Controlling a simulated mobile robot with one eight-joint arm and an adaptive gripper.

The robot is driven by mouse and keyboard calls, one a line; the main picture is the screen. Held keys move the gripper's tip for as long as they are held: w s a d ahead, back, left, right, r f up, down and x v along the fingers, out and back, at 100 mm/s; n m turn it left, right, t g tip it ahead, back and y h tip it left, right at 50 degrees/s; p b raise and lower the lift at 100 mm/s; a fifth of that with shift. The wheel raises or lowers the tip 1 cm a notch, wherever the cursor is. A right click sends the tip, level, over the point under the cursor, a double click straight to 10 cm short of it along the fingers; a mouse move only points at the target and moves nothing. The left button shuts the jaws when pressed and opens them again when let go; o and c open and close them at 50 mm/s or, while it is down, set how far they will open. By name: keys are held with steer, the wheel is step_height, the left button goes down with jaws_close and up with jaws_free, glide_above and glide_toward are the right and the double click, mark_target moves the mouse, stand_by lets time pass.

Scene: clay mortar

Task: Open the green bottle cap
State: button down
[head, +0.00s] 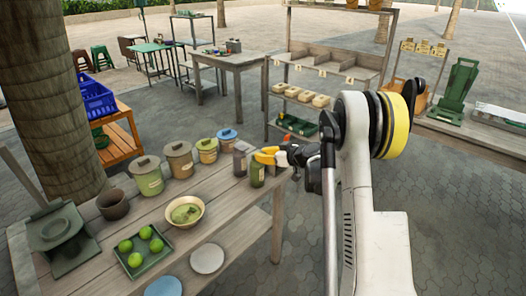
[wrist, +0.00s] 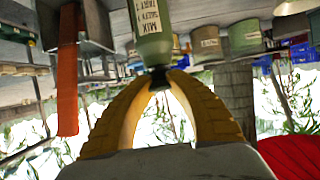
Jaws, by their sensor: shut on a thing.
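The green bottle (head: 257,176) stands upright near the right end of the wooden table. My gripper (head: 266,156), with yellow fingers, reaches in from the right at the bottle's top. In the wrist view, which is upside down, the labelled green bottle (wrist: 152,38) hangs from the upper middle. Its dark cap (wrist: 159,79) sits between the tips of my yellow fingers (wrist: 160,76), which are shut on it. The cap appears to be at the bottle's neck; the fingers hide much of it in the head view.
A dark bottle (head: 240,160) stands just left of the green one. Several lidded jars (head: 179,160), a bowl (head: 185,212), a green tray (head: 143,252) with limes, and plates (head: 207,258) share the table (head: 232,205). A shelf (head: 325,70) stands behind.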

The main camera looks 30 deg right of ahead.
steer(key=g+p, duration=0.1)
steer(key=r+g+h+p, duration=0.1)
steer(key=w+r+g+p, duration=0.1)
steer(key=shift+w+a+r+g+p, duration=0.1)
steer(key=shift+a+g+p, duration=0.2)
steer(key=shift+p, duration=0.1)
steer(key=g+p, duration=0.1)
steer(key=w+g+h+p, duration=0.1)
steer(key=g+p, duration=0.1)
steer(key=shift+w+a+r+h, duration=0.2)
steer(key=shift+r+h, duration=0.1)
steer(key=shift+r, duration=0.1)
steer(key=g+p, duration=0.1)
steer(key=w+g+h, duration=0.1)
steer(key=g, duration=0.1)
steer(key=shift+a+r+p, duration=0.15)
steer(key=shift+a+p, duration=0.05)
steer(key=shift+p, duration=0.15)
steer(key=shift+w+a+g+h+p, duration=0.1)
steer(key=shift+w+g+h+p, duration=0.2)
steer(key=shift+g+p, duration=0.3)
steer(key=shift+w+a+g+h+p, duration=0.15)
steer(key=shift+w+g+p, duration=0.25)
steer(key=shift+g, duration=0.7)
steer(key=c, duration=1.3)
jaws_free()
steer(key=shift+w, duration=0.1)
steer(key=shift+o, duration=0.2)
